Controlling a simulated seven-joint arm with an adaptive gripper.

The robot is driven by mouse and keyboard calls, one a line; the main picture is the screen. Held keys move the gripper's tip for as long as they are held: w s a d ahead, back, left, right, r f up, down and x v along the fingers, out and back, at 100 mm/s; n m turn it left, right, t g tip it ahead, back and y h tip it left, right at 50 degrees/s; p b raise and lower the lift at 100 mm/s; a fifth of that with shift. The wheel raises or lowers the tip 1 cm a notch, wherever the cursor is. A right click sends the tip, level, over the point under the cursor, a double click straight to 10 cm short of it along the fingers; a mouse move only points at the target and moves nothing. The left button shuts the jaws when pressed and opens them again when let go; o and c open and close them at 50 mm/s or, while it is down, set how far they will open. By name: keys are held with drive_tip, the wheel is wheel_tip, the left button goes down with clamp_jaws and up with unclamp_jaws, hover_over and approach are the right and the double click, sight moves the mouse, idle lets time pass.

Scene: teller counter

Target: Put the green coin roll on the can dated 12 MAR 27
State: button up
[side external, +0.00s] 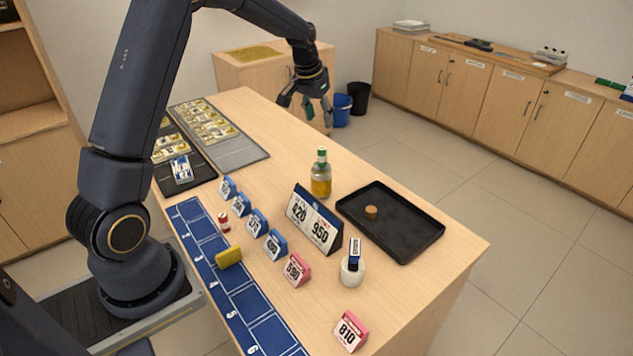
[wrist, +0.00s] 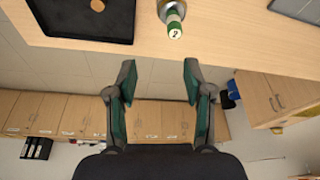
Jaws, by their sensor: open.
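My gripper (side external: 306,106) is open and empty, held in the air beyond the far edge of the counter. In the wrist view its two fingers (wrist: 158,72) stand apart with only floor and cabinets behind them. I cannot pick out a green coin roll in either view. I see no can on which the date 12 MAR 27 can be read. A small red and white cylinder (side external: 224,222) stands near the blue numbered mat, too small to read. A bottle with a green cap (side external: 321,174) stands mid-counter; it also shows in the wrist view (wrist: 173,22).
A black tray (side external: 411,244) holds a brown cylinder (side external: 371,212). Price signs, including a large double one (side external: 314,219), stand in front. A yellow block (side external: 229,257) lies on the blue mat (side external: 211,268). A white round holder (side external: 352,271) stands right. Banknote trays (side external: 237,154) lie at the far left.

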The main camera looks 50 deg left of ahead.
drive_tip(key=s+d+r, duration=0.7)
drive_tip(key=d+r, duration=0.1)
drive_tip(key=r, duration=0.1)
drive_tip(key=s+d+m, duration=0.1)
drive_tip(key=s+d, duration=0.2)
drive_tip(key=s, duration=0.4)
drive_tip(key=s+d+r+t, duration=0.1)
drive_tip(key=s+d, duration=0.2)
drive_tip(key=s, duration=0.5)
drive_tip(key=s+d+m+t+h, duration=0.1)
drive_tip(key=s+d, duration=0.3)
drive_tip(key=s, duration=0.3)
drive_tip(key=shift+s+r+m, duration=0.2)
drive_tip(key=shift+s+m, duration=0.1)
drive_tip(key=shift+s, duration=0.05)
